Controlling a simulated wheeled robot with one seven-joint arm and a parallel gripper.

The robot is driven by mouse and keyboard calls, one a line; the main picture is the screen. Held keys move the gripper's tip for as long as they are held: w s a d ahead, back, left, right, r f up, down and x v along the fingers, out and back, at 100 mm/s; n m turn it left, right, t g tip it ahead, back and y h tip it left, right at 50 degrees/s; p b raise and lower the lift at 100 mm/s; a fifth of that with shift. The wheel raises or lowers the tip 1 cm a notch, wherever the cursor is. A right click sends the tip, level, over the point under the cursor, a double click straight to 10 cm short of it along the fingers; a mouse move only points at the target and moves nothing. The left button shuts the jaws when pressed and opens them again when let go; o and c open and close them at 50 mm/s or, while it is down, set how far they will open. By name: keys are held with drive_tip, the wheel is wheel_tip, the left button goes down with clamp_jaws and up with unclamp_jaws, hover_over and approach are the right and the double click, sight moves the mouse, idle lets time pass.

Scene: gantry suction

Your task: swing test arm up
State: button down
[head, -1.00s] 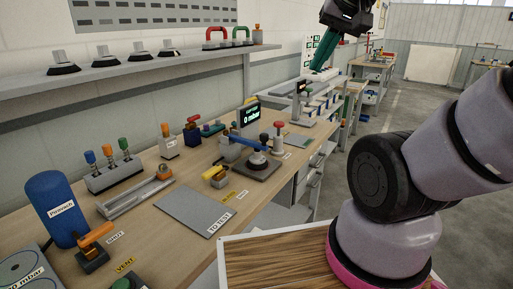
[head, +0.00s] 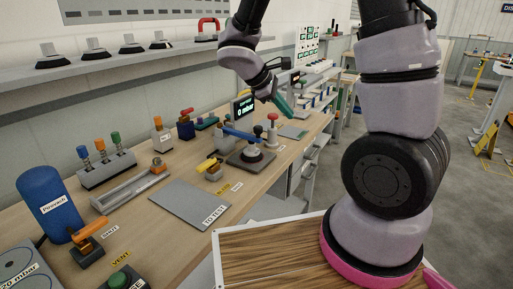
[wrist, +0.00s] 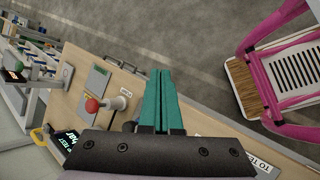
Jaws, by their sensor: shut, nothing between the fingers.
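The test arm (head: 240,135) is a blue bar lying roughly level over a dark round fitting on a grey plate (head: 238,160) on the bench. A red-topped post (head: 272,128) stands beside it. My gripper (head: 285,110) has teal fingers, held above the bench just beyond and right of the blue arm, apart from it. In the wrist view my gripper (wrist: 164,72) is shut and empty, with a red ball knob (wrist: 92,105) to its left. The blue arm is not clearly visible there.
A display (head: 243,107) reading 0 mbar stands behind the test stand. A grey TO TEST plate (head: 190,204), a yellow-handled fitting (head: 210,167) and a blue tank (head: 48,200) are on the bench (head: 150,245). A shelf (head: 100,68) runs along the wall.

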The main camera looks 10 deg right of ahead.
drive_tip(key=w+a+f+n+t+h, duration=0.1)
drive_tip(key=w+a+f+n+t, duration=0.2)
drive_tip(key=a+f+n, duration=0.3)
drive_tip(key=w+a+f+n+t+h, duration=0.1)
drive_tip(key=w+a+f+n+t, duration=0.3)
drive_tip(key=f+n, duration=0.5)
drive_tip(key=shift+w+a+f+t, duration=0.2)
drive_tip(key=shift+a+f+t, duration=0.2)
drive_tip(key=shift+a+t, duration=0.55)
drive_tip(key=shift+a+g, duration=0.25)
drive_tip(key=shift+a, duration=0.05)
drive_tip(key=shift+d, duration=0.1)
drive_tip(key=x, duration=1)
drive_tip(key=shift+r, duration=0.1)
